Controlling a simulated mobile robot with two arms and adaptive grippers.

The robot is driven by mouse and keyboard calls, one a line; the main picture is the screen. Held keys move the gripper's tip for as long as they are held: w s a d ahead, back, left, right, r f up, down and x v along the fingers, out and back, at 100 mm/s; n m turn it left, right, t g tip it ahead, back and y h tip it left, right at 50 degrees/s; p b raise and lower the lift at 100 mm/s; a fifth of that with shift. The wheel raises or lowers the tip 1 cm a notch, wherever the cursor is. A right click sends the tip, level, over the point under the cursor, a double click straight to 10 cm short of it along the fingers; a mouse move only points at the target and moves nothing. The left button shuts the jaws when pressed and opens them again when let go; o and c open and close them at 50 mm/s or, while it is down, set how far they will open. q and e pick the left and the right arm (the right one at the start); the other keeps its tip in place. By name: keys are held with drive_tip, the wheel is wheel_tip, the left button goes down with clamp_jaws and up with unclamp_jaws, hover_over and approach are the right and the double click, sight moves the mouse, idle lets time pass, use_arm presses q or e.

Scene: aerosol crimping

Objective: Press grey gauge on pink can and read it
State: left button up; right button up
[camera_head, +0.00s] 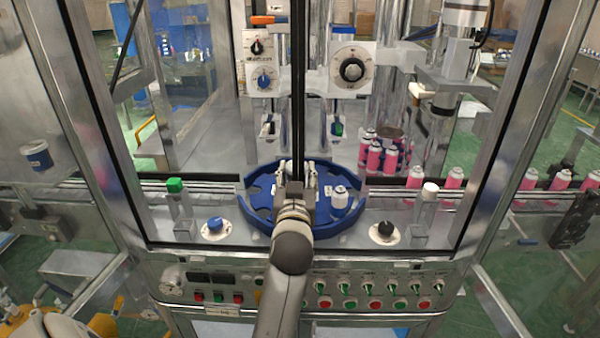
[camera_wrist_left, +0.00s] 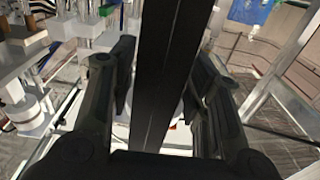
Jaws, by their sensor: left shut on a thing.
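My left gripper (camera_head: 297,186) is at the blue round table in the middle of the machine. It is shut on a black upright bar (camera_head: 298,90), which runs up from it. In the left wrist view the bar (camera_wrist_left: 172,75) fills the gap between the two fingers. Several pink cans with light tops stand at the right: a cluster (camera_head: 375,158) behind the glass and a row along the conveyor, one of them a pink can (camera_head: 415,178). I cannot make out a grey gauge for certain. My right gripper is not in view.
The blue round table (camera_head: 262,222) carries a white-topped piece (camera_head: 340,198). A green-capped post (camera_head: 176,190) and a blue knob (camera_head: 215,225) are at left, a black knob (camera_head: 385,229) at right. Metal frames flank the glass. A control panel (camera_head: 345,288) runs along the front.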

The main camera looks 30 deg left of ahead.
use_arm(q)
drive_tip(key=f+b+v, duration=0.1)
drive_tip(key=b+v, duration=0.1)
drive_tip(key=v, duration=1.1)
drive_tip(key=shift+d, duration=0.45)
drive_tip(key=shift+r, duration=0.1)
drive_tip(key=p+x, duration=0.2)
drive_tip(key=x, duration=1)
drive_tip(key=shift+s, duration=0.1)
drive_tip(key=shift+w+a, duration=0.4)
drive_tip(key=shift+w, duration=0.2)
